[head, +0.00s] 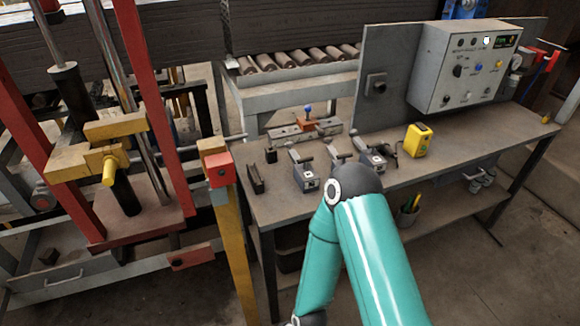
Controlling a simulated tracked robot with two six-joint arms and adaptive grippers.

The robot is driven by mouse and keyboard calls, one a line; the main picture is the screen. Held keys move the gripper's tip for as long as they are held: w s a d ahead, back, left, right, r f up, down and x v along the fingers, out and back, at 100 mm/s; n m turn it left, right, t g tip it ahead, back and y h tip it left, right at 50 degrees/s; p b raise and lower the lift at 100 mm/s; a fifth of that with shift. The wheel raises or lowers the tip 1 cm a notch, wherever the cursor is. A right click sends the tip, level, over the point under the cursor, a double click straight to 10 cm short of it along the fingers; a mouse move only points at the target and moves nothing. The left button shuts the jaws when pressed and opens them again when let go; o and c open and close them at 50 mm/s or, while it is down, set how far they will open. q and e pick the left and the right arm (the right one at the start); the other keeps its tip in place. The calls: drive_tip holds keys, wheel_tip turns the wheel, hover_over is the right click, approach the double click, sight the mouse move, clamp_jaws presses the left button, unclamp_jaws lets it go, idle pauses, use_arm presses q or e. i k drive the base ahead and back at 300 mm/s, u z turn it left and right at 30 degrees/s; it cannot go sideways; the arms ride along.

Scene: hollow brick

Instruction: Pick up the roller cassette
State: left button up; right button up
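I cannot tell for sure which thing is the roller cassette. A grey metal bar fixture (284,132) with an orange block and a blue knob lies at the back of the workbench (262,212). In front of it stand several small grey and black devices, among them a grey block with a dark handle (306,177) and a similar one further right (372,161). My teal arm rises from the bottom and its elbow covers part of the bench's front edge. Neither of my grippers shows.
A grey control box (462,68) stands on the bench's back right. A yellow device (418,140) sits before it. A roller conveyor (300,58) runs behind the bench. A red and yellow press frame (160,110) stands close on the left. The bench's right part has free room.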

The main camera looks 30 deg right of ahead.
sight(337, 156)
drive_tip(key=u, duration=0.3)
drive_tip(key=i, duration=0.25)
drive_tip(key=u, duration=1.85)
drive_tip(key=k, duration=2.4)
drive_tip(key=z, duration=1.5)
drive_tip(key=i, duration=1)
